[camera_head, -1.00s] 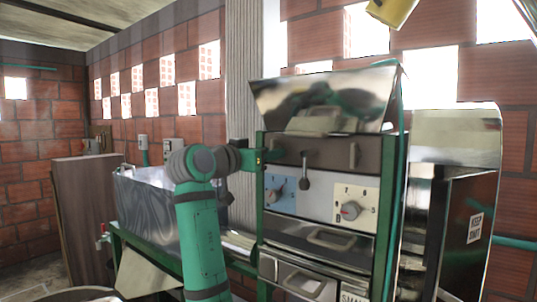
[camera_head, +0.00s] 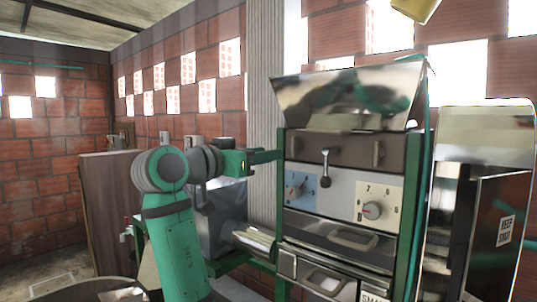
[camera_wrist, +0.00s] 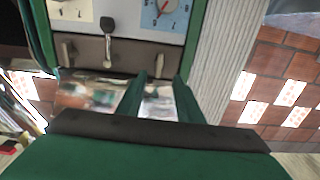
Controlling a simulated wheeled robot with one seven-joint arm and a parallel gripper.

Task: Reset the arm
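My gripper (camera_head: 266,156) is in front of the upper left of the machine (camera_head: 345,150), pointing right, level with its dark upper panel. In the wrist view my gripper (camera_wrist: 160,85) shows two green fingers with a gap between them, open and with nothing held. The wrist picture is turned over, with the machine's dials at the top. My green arm rises from the lower middle of the head view and bends at a grey joint. Whether the fingers touch the machine cannot be told.
The machine has a black lever (camera_head: 325,168), a blue dial (camera_head: 297,188) and a red-pointer dial (camera_head: 371,210). A metal bin (camera_head: 226,215) stands behind my arm. A brown board (camera_head: 105,205) leans at left. A dark cabinet (camera_head: 492,210) stands at right. Some floor at far left is clear.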

